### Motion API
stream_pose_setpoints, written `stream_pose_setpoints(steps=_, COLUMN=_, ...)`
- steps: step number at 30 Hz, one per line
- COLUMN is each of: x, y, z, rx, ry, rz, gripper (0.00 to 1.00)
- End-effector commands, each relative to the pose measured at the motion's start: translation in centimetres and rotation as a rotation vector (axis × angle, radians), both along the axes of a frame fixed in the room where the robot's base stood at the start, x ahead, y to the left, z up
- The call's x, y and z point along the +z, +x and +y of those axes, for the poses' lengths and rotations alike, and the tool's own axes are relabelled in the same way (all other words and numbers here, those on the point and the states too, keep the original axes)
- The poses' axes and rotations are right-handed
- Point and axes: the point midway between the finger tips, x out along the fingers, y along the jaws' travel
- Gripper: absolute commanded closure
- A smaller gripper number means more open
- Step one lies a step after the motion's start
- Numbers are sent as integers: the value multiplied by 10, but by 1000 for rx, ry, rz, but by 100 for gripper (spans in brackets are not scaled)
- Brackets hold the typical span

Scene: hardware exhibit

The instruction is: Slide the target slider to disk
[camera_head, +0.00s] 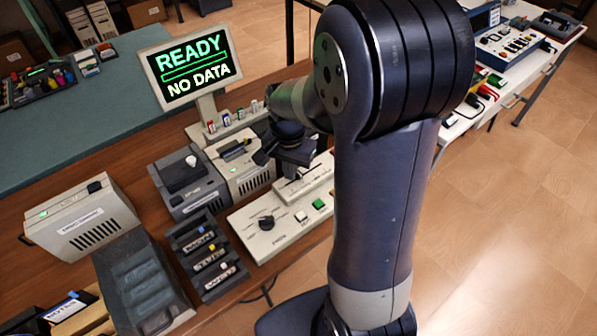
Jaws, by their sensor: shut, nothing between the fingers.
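A pale control console (247,238) stands on the wooden bench in the middle of the view. It has a dark rotary knob (266,222), a green button (319,204) and a raised strip (313,183) along its back. My gripper (291,175) points down over the back of this console, close to the raised strip. It is shut and holds nothing. The target slider and its disk mark cannot be made out; the gripper and arm cover part of the console. I cannot tell whether the fingertips touch anything.
A monitor (192,66) reads "READY" and "NO DATA". Grey device boxes (187,178) stand left of the console. A labelled rack (209,253), a dark tray (138,284) and a pale vented box (83,217) are farther left. My arm hides the console's right side.

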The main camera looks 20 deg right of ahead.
Motion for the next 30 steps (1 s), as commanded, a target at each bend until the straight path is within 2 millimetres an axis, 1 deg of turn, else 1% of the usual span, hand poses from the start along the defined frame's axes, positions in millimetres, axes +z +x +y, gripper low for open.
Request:
stream_pose_setpoints(steps=18, x=-16, y=0, z=0, rx=0, ry=0, rz=1, gripper=100)
stream_pose_setpoints(steps=30, x=-16, y=0, z=-1, rx=0, ry=0, rz=0, gripper=100)
